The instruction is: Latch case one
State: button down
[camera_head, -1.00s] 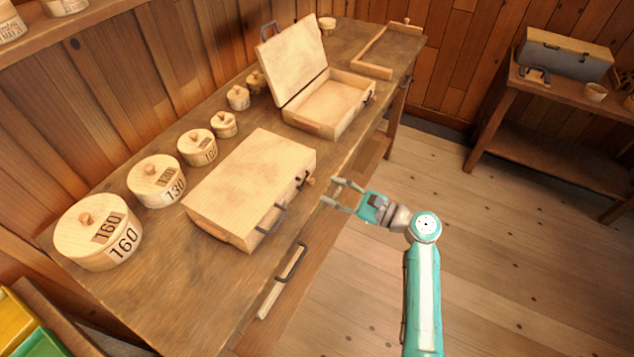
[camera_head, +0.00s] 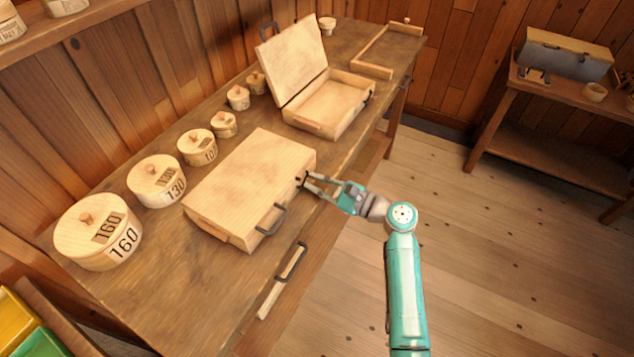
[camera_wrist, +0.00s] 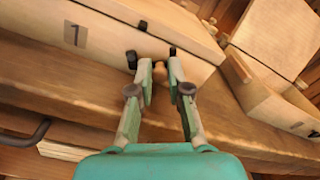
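Case one (camera_head: 250,185) is a pale wooden case lying with its lid down on the bench. Its front, with a "1" label, shows in the wrist view (camera_wrist: 95,45). A dark handle (camera_head: 271,219) is on its front. Small dark latch fittings (camera_wrist: 131,59) are on the front near the fingertips; their exact setting is hard to tell. My gripper (camera_head: 305,181) is at the right part of that front. Contact is unclear.
A second case (camera_head: 325,105) stands open behind case one; it is also at the right of the wrist view (camera_wrist: 265,90). Several round lidded boxes (camera_head: 98,232) line the back of the bench (camera_head: 185,290). A drawer handle (camera_head: 292,262) sticks out at the bench front.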

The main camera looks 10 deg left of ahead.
aim_at(298, 176)
dwell(0.3)
jog(key=n, duration=0.2)
jog(key=r+n, duration=0.1)
jog(key=shift+s+n, duration=0.15)
jog(key=shift+n, duration=0.25)
jog(key=n, duration=0.2)
jog(key=shift+s+a+r+n, duration=0.1)
jog(key=shift+s+r+n, duration=0.1)
jog(key=shift+r+n, duration=0.2)
jog(key=n, duration=0.3)
jog(key=s+n, duration=0.1)
jog(key=n, duration=0.1)
jog(key=shift+s+a+r+n, duration=0.1)
jog(key=shift+a+r+n, duration=0.1)
jog(key=shift+r+n, duration=0.15)
jog(key=c, duration=1.1)
grip_release()
